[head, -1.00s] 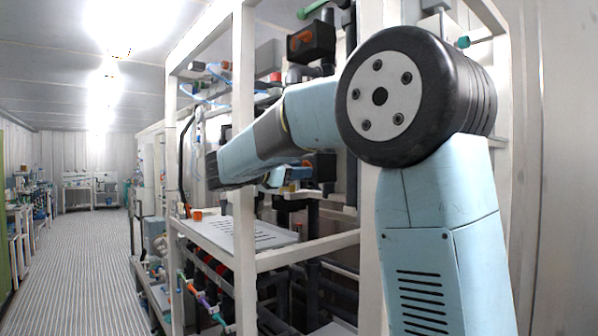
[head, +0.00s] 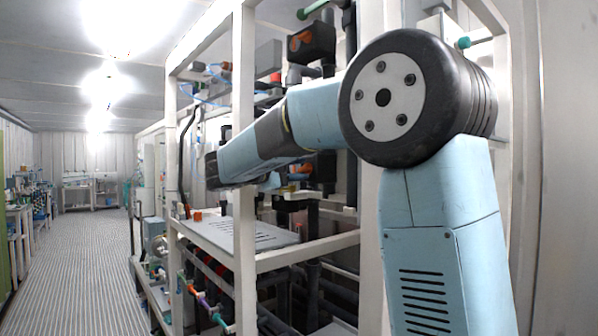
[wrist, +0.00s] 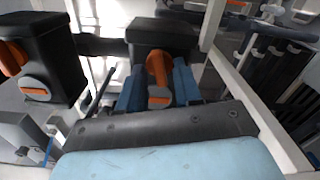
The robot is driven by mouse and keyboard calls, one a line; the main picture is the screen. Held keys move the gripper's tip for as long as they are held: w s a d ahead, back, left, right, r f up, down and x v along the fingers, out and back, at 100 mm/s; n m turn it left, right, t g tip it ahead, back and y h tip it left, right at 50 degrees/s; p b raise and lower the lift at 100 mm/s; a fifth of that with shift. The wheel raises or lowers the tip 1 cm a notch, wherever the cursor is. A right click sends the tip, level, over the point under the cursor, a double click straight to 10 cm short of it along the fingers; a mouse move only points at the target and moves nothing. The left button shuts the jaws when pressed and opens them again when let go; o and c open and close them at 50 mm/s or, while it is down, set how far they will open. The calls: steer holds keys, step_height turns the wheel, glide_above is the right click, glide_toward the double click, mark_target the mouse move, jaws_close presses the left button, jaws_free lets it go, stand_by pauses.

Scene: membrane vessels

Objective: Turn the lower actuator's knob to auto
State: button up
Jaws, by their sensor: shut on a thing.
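The lower actuator is a black box (head: 324,170) behind the white frame, partly hidden by my arm. In the wrist view its dark housing (wrist: 163,33) is at top centre, and its orange knob (wrist: 158,66) points out towards the camera. My gripper (wrist: 158,86) has its two blue fingers on either side of the knob and is shut on it. In the head view my gripper (head: 291,177) is small and partly hidden at the actuator's front. The knob's setting marks cannot be read.
White frame posts (head: 244,160) stand close to my forearm. A slotted grey shelf (head: 235,234) lies below. The aisle at left is clear.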

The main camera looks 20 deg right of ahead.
steer(key=shift+a+f+m, duration=0.1)
steer(key=shift+m, duration=1.4)
steer(key=o, duration=0.7)
steer(key=shift+c, duration=0.2)
steer(key=v, duration=1.3)
steer(key=shift+a, duration=0.4)
steer(key=shift+s+f, duration=0.1)
